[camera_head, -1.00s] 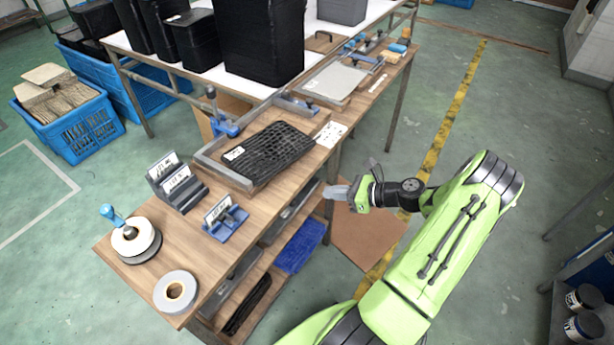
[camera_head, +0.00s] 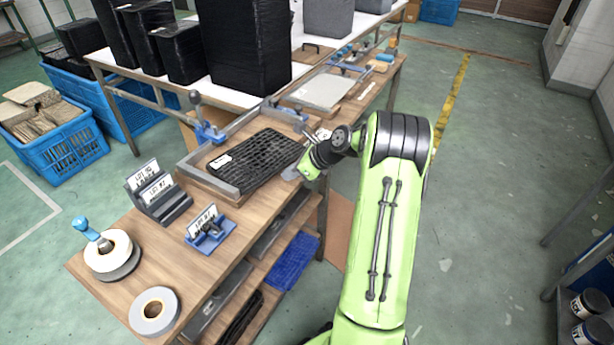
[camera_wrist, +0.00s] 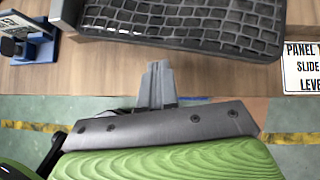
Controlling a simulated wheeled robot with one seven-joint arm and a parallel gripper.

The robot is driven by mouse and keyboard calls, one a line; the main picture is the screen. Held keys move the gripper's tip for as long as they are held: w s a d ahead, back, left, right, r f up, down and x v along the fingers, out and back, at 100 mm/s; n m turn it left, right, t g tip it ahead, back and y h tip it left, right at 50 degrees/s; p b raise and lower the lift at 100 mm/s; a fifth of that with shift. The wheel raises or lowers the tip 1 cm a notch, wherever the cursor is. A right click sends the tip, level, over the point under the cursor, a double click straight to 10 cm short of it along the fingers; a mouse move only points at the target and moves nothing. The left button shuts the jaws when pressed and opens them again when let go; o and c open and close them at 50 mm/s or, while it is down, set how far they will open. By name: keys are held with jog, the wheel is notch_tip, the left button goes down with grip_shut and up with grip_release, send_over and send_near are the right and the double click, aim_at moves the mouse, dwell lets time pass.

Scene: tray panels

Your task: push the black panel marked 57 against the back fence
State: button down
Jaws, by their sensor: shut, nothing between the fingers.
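The black grid panel (camera_head: 262,158) lies flat on a wooden board (camera_head: 205,182) on the bench. A white tag (camera_head: 220,162) sits at its left end; I cannot read its number. A grey back fence bar (camera_head: 228,131) runs along the panel's far side, with a strip of wood showing between them. My gripper (camera_head: 291,174) is shut and empty at the panel's near side, by the bench's front edge. In the wrist view the fingertips (camera_wrist: 157,66) point at the panel's near edge (camera_wrist: 190,42), with a small gap in the picture; contact is not visible.
A grey side bar (camera_head: 208,174) borders the panel's left end. A blue clamp (camera_head: 208,132) stands at the fence corner. Left on the bench are label holders (camera_head: 158,192), a blue stand (camera_head: 208,230) and tape rolls (camera_head: 154,311). A grey panel (camera_head: 320,90) lies farther back.

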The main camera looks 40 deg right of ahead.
jog(key=shift+w+a, duration=0.4)
jog(key=shift+w, duration=0.4)
jog(key=shift+r, duration=0.1)
